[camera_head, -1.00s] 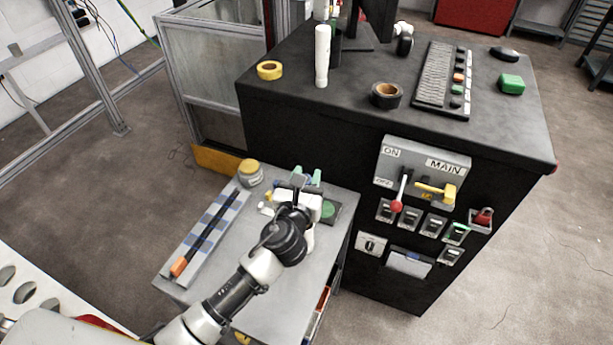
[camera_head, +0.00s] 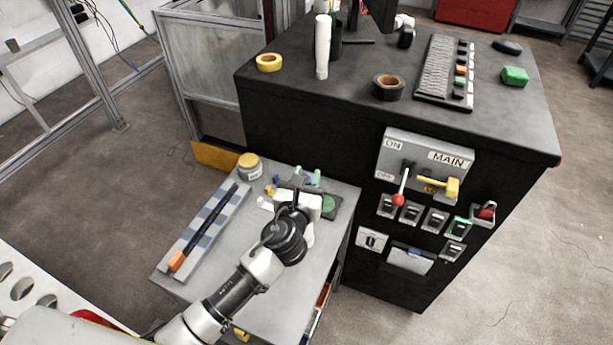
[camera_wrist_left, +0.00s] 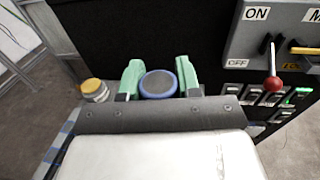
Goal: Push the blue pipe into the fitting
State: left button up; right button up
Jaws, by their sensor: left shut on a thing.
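My left gripper (camera_head: 306,177) is over the far end of the small grey table in the head view. Its green fingertips also show in the left wrist view (camera_wrist_left: 158,80). They are shut on the blue pipe (camera_wrist_left: 158,84), whose round end with a blue rim and grey face shows between them. In the head view my wrist hides most of the pipe. A dark block with a green disc (camera_head: 329,205) lies right beside the gripper. I cannot make out the fitting clearly, nor whether the pipe touches it. My right gripper is not in view.
The grey table (camera_head: 285,285) also bears a yellow-lidded jar (camera_head: 249,166), a long blue-and-grey rack (camera_head: 205,230) with a black rod, and small yellow and blue pieces. A black cabinet (camera_head: 300,130) with switches (camera_head: 430,165) stands right behind it.

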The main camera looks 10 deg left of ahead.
pick_arm(q)
jog(key=shift+f+b, duration=0.9)
jog(key=shift+f, duration=0.7)
jog(key=shift+f+b, duration=2.3)
jog(key=shift+f, duration=0.15)
jog(key=o, duration=1)
jog(key=s, duration=0.5)
jog(key=s+b, duration=0.1)
jog(key=s, duration=0.4)
jog(key=shift+s+a, duration=0.2)
jog(key=shift+s, duration=0.2)
